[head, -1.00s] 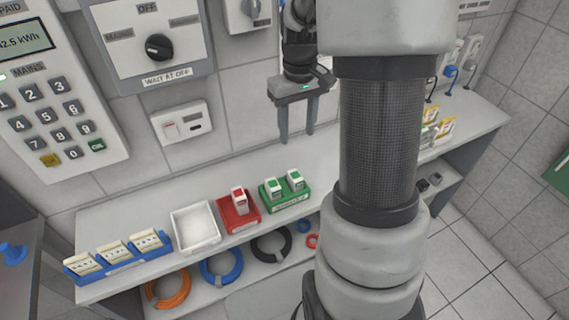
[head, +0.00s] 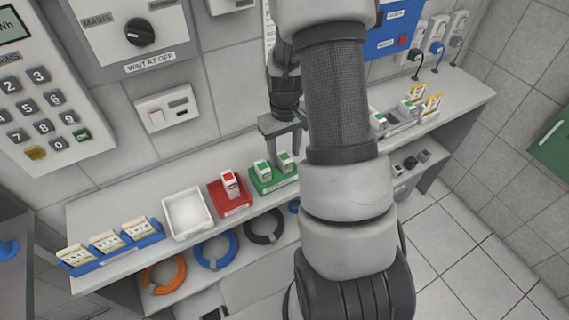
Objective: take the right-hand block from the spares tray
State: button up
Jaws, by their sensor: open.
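A green tray (head: 271,185) on the shelf holds two white blocks with green tops, side by side; I take it for the spares tray, though its label is too small to read. The left block (head: 262,170) and the right-hand block (head: 285,162) both stand upright in it. My gripper (head: 284,148) points down, open and empty, with its fingertips around or just above the top of the right-hand block. I cannot tell whether they touch it. My arm covers the area just right of the tray.
A red tray (head: 237,208) with a red-topped block (head: 230,185) stands left of the green tray. Beyond it are an empty white tray (head: 188,230) and a blue rack (head: 110,254) of cards. The tiled wall is close behind.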

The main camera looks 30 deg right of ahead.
jog(key=shift+f, duration=0.3)
grip_shut()
